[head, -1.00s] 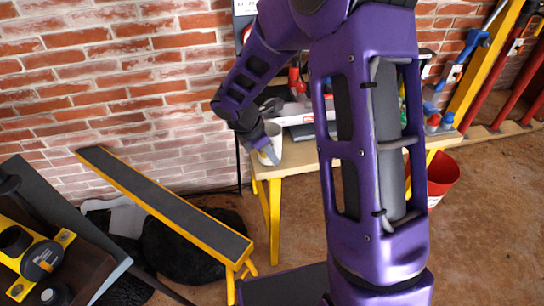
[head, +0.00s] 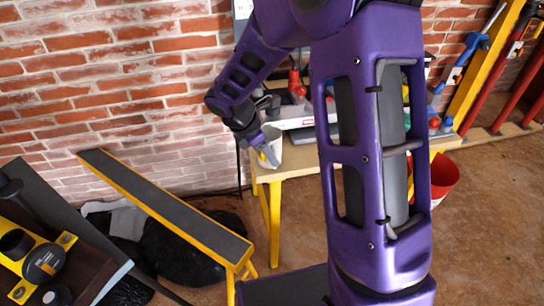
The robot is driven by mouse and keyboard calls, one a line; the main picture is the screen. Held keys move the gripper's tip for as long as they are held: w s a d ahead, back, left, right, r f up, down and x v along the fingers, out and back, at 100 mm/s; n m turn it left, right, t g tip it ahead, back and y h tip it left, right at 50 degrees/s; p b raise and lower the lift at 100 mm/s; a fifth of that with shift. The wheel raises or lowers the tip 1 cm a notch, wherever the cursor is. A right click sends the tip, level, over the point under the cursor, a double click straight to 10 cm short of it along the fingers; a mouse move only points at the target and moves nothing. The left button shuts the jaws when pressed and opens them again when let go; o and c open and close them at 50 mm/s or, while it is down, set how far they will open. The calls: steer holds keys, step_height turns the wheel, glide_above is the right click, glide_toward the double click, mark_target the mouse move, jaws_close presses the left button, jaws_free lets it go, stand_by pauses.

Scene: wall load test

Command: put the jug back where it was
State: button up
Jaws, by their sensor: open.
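The jug is a pale cup-like vessel (head: 273,143) on the left end of a light wooden table (head: 298,163). It stands upright, partly covered by my gripper (head: 262,153). My gripper is open, with its fingers at the jug's left side and front. I cannot tell whether a finger touches the jug. My purple arm hides much of the table and anything behind it.
A narrow yellow bench (head: 165,205) with a dark top slants in front of the brick wall (head: 110,75). Black bags (head: 190,250) lie beneath it. A red bucket (head: 444,180) is on the floor at right. Tools and red items (head: 297,85) crowd the table's back.

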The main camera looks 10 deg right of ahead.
steer(key=p+v, duration=0.1)
steer(key=v, duration=0.8)
steer(key=shift+a+r+p, duration=0.15)
steer(key=shift+r+p, duration=0.1)
steer(key=shift+p, duration=0.1)
